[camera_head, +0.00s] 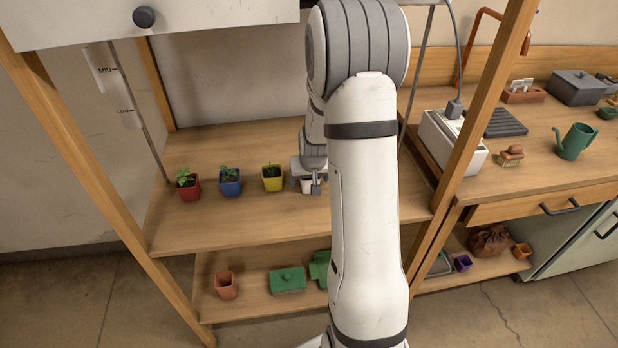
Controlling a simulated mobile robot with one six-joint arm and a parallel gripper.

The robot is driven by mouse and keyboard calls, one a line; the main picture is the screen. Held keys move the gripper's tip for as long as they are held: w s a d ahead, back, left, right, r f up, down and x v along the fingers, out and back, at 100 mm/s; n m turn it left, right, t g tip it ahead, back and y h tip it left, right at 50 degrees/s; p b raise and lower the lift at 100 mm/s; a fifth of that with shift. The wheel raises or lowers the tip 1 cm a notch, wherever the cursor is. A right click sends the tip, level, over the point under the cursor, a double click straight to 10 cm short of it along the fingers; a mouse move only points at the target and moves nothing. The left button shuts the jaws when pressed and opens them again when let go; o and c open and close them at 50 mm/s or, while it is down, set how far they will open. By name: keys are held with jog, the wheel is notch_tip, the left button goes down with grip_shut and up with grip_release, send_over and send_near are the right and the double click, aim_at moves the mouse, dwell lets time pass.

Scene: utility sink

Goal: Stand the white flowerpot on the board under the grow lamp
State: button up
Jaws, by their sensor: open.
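A small white flowerpot (306,186) is at the upper wooden board (215,235), to the right of a row of planted pots. It is small and partly covered by my gripper (307,183). My gripper is open, pointing down, with its fingers at the pot's sides. I cannot tell whether the fingers touch the pot. The pot looks upright and at board level. The white hood (200,14) with a dark knob hangs above this board and appears to be the grow lamp. My arm hides the right part of the board.
A red pot (188,188), a blue pot (230,184) and a yellow pot (272,180) hold seedlings left of the white pot. The board's front is clear. Wooden posts (85,160) and (480,100) flank the rack. A terracotta pot (226,285) and green box (288,280) are below.

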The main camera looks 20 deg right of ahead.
jog(key=v, duration=1.1)
jog(key=s+a+r+n, duration=0.1)
jog(key=s+a+r, duration=0.2)
jog(key=s, duration=0.4)
jog(key=s+a+r+n+g, duration=0.1)
jog(key=s+a+r, duration=0.1)
jog(key=s+a, duration=0.4)
jog(key=s+a+r+n+y, duration=0.1)
jog(key=s+a+r, duration=0.2)
jog(key=s+a, duration=0.2)
jog(key=s, duration=0.3)
jog(key=shift+r+g, duration=0.3)
jog(key=shift+g, duration=0.1)
jog(key=shift+a, duration=0.1)
jog(key=shift+s+r+p, duration=0.1)
jog(key=shift+r+p, duration=0.4)
jog(key=shift+r, duration=0.05)
